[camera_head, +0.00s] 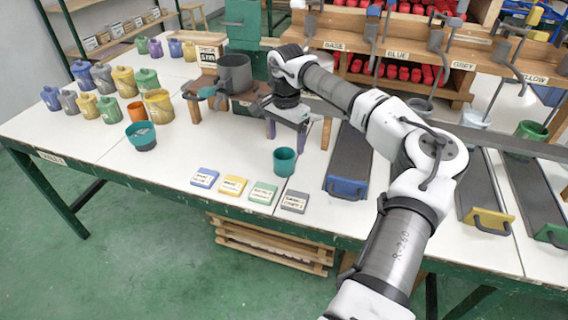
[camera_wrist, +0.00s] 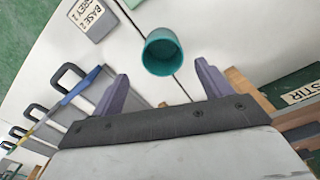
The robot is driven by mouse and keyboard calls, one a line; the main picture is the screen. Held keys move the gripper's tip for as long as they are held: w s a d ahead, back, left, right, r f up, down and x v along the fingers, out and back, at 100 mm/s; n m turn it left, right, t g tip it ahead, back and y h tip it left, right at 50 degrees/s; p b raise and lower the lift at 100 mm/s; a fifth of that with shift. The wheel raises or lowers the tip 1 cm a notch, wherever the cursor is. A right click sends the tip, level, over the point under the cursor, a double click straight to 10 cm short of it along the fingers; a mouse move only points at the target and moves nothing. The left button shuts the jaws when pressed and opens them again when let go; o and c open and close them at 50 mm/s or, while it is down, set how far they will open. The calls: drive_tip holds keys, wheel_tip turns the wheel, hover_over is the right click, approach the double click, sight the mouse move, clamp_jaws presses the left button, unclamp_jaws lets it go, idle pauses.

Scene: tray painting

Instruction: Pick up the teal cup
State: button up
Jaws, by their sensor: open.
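The teal cup (camera_head: 284,161) stands upright on the white table, behind the row of small labelled blocks. In the wrist view the teal cup (camera_wrist: 162,52) lies ahead of the fingertips, roughly centred between them, with its open mouth showing. My gripper (camera_head: 298,137) is above and behind the cup in the head view, with its purple fingers spread apart. The wrist view shows my gripper (camera_wrist: 163,80) open and empty, not touching the cup.
Blue, yellow, green and grey labelled blocks (camera_head: 233,187) lie in front of the cup. A blue-handled dark tray (camera_head: 350,160) is to its right. A teal bowl (camera_head: 141,136), an orange cup (camera_head: 137,112) and several coloured jugs stand left. A grey pot (camera_head: 234,73) stands behind.

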sight(284, 158)
drive_tip(key=shift+a+f+p, duration=0.15)
drive_tip(key=shift+f+p, duration=0.3)
drive_tip(key=shift+f, duration=1.5)
drive_tip(key=shift+a+f+p, duration=0.1)
drive_tip(key=shift+f+p, duration=0.35)
drive_tip(key=shift+f, duration=1.5)
drive_tip(key=c, duration=1.1)
drive_tip(key=shift+o, duration=0.2)
drive_tip(key=shift+r, duration=0.1)
